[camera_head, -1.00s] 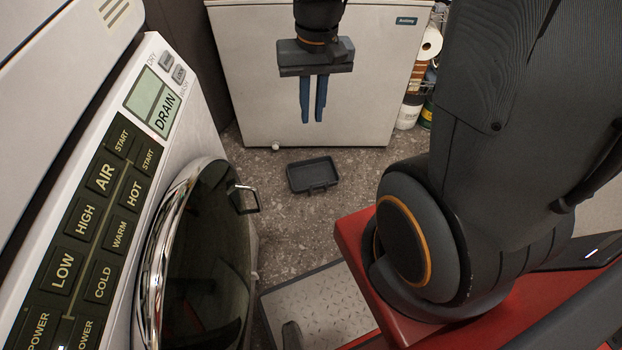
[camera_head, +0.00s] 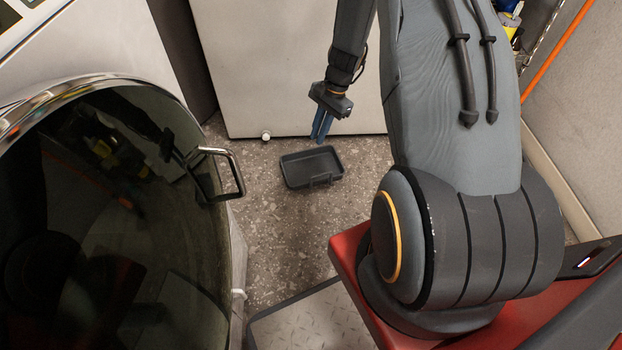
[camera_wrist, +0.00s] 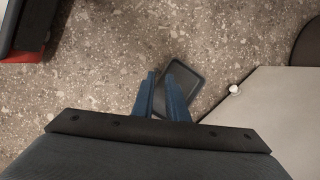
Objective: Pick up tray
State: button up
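The tray (camera_head: 312,166) is a small dark grey rectangular tray with a raised rim. It lies flat on the speckled floor in the head view, in front of the white appliance. My gripper (camera_head: 321,138) points down above the floor near the tray's far edge, with two blue fingers. In the wrist view the tray (camera_wrist: 184,84) lies beyond the fingertips (camera_wrist: 163,76), partly hidden by the fingers. The fingers stand a little apart with a narrow gap and hold nothing.
The white appliance (camera_head: 280,70) stands close behind my gripper, with a small white foot (camera_head: 266,135) at its base. The washer's round dark door (camera_head: 120,200) and its handle (camera_head: 238,175) take up the left. Open floor (camera_head: 270,235) lies in front of the tray.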

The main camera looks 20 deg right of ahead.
aim_at(318, 181)
jog(key=w+d+f+m+b, duration=0.1)
jog(key=d+f+b, duration=0.1)
jog(key=f, duration=0.5)
jog(key=w+d+f+m+b, duration=0.1)
jog(key=d+f+m+b, duration=0.1)
jog(key=f, duration=0.5)
jog(key=w+d+f+m+y+b, duration=0.1)
jog(key=f+b, duration=0.3)
jog(key=f, duration=0.4)
jog(key=shift+w+d+m+t, duration=0.25)
jog(key=shift+d+m+t, duration=0.15)
jog(key=shift+m, duration=0.1)
jog(key=shift+f, duration=0.35)
jog(key=shift+b+x, duration=2.1)
jog(key=shift+x, duration=1.7)
jog(key=shift+d, duration=0.1)
grip_shut()
jog(key=shift+r, duration=0.1)
